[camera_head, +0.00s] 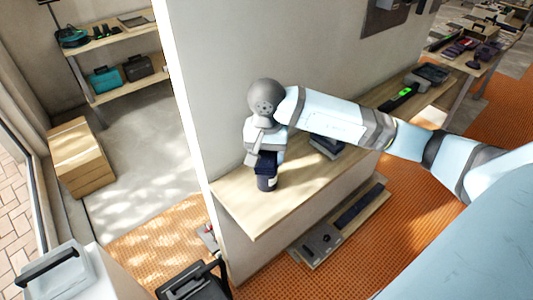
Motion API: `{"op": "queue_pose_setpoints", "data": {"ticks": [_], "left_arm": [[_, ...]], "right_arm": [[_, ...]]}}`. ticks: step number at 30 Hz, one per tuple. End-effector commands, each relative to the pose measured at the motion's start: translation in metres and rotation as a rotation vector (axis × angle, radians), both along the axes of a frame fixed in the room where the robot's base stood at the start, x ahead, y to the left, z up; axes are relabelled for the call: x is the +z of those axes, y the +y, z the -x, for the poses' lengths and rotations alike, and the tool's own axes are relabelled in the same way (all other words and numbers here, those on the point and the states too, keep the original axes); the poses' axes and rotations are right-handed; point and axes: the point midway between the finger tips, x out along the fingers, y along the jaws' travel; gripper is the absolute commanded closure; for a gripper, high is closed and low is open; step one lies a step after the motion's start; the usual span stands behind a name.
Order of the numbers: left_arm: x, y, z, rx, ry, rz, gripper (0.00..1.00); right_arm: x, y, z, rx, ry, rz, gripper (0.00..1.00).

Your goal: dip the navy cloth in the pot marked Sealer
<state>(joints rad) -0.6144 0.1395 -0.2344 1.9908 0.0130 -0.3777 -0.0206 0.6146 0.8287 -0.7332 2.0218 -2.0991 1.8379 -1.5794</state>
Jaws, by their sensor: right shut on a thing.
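My right arm reaches in from the right, and its right gripper (262,150) points down over the near left end of the wooden worktop. It is shut on the navy cloth (266,160), a small dark bundle below the fingers. A small dark pot (267,184) stands on the worktop directly under the cloth. The cloth overlaps the pot's top in this view; I cannot tell whether it is inside the pot or just above it. The pot's marking is not readable. My left gripper is not in view.
The worktop (243,212) runs along a pale wall. A dark object (326,147) lies behind my forearm, and a tool with a green display (400,97) lies farther right. A lower shelf holds a grey tool (320,241). The worktop's front left corner is clear.

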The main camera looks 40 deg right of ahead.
Motion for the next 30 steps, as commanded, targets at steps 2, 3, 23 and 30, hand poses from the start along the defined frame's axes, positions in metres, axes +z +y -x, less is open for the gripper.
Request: {"op": "queue_pose_setpoints", "data": {"ticks": [2, 3, 23, 30], "left_arm": [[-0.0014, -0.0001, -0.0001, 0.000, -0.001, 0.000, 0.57], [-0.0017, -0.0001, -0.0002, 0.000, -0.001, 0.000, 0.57], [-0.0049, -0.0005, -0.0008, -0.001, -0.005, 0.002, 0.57], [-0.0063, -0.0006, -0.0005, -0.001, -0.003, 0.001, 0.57]], "right_arm": [[-0.0015, 0.0000, 0.0000, 0.000, 0.000, 0.000, 0.61], [-0.0020, 0.0000, 0.0000, 0.000, 0.000, 0.000, 0.61], [-0.0068, 0.0000, 0.0000, 0.000, 0.000, 0.000, 0.61], [-0.0070, -0.0001, -0.0001, 0.000, 0.000, 0.000, 0.61]]}}
